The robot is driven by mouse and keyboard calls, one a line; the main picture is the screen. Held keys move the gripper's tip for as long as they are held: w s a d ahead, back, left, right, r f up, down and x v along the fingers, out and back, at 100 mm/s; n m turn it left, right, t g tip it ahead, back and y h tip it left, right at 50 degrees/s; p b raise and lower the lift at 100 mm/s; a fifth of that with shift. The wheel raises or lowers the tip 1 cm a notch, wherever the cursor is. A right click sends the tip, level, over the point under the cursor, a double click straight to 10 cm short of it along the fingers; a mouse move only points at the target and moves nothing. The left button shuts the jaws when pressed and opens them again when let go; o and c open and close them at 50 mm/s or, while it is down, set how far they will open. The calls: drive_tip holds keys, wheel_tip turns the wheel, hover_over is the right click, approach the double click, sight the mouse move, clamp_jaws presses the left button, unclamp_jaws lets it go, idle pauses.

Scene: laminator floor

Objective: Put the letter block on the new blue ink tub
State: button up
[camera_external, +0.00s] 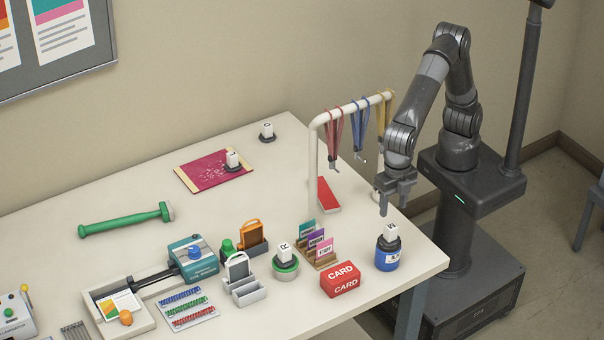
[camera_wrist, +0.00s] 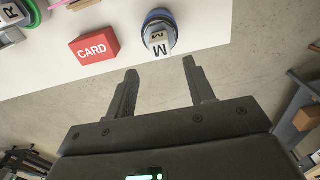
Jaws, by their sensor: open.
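A blue ink tub (camera_external: 387,260) stands near the table's right front corner. A white letter block (camera_external: 390,231) sits on top of it, on a dark piece. In the wrist view this block (camera_wrist: 157,43) shows an M, and the tub's blue rim (camera_wrist: 173,34) shows around it. My gripper (camera_external: 393,207) is open and empty, fingers pointing down, above and slightly behind the block. In the wrist view the open fingertips (camera_wrist: 160,68) are short of the block, with nothing between them. Other white letter blocks sit on a green tub (camera_external: 286,269), a maroon board (camera_external: 200,178) and the back of the table (camera_external: 266,128).
A red CARD box (camera_external: 341,279) stands left of the blue tub. A white rail with hanging lanyards (camera_external: 358,138) rises behind my gripper. A card rack (camera_external: 318,250) and a red flat item (camera_external: 327,195) are nearby. The table's right edge is close to the tub.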

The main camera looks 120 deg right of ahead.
drive_tip(key=shift+r, duration=1.8)
